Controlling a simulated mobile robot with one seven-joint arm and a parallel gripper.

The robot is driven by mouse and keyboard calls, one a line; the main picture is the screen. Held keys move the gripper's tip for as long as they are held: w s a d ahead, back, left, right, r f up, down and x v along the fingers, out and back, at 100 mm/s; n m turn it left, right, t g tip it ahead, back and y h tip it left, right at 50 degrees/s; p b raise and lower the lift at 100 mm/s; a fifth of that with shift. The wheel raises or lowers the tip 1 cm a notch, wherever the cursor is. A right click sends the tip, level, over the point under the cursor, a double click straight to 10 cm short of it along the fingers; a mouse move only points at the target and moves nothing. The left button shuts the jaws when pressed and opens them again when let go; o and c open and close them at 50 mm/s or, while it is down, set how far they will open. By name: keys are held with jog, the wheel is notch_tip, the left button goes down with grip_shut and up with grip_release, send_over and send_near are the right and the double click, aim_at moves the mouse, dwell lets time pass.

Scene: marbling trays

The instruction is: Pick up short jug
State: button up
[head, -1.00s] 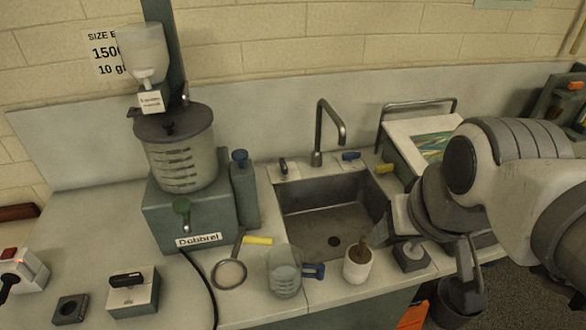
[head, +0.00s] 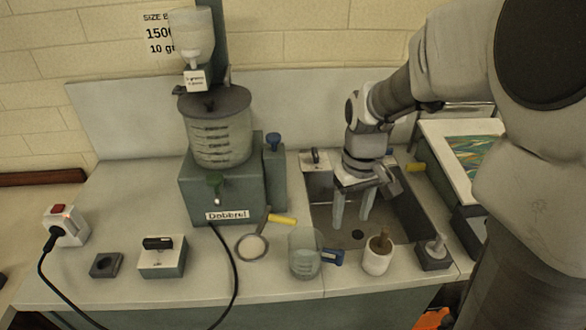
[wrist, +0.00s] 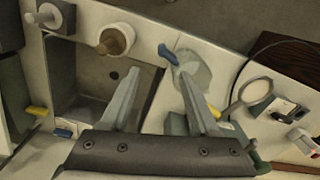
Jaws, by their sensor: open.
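The short jug (head: 304,262) is a clear, greyish measuring jug with a blue handle on its right side. It stands upright on the counter in front of the sink's left end. In the wrist view the jug (wrist: 194,76) shows from above, just beyond the right fingertip, with its blue handle towards the upper left. My gripper (head: 352,220) points down over the sink, behind and to the right of the jug. Its two fingers are apart with nothing between them, as the wrist view also shows (wrist: 158,73).
A white pot (head: 377,259) with a brown tool stands right of the jug. A round strainer (head: 251,247) with a yellow handle lies left of it. The sink (head: 400,219), faucet and tall Dobbrel machine (head: 227,189) stand behind. A black cable (head: 233,267) crosses the counter left of the strainer.

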aim_at(339, 259)
notch_tip(339, 259, down, 11)
jog(key=shift+f+b, duration=0.15)
jog(key=shift+b, duration=0.15)
jog(key=shift+w+a+f, duration=0.1)
jog(key=shift+a+f, duration=0.1)
jog(key=shift+f, duration=1.15)
jog(key=shift+a+f, duration=0.15)
jog(key=shift+f, duration=1.15)
grip_shut()
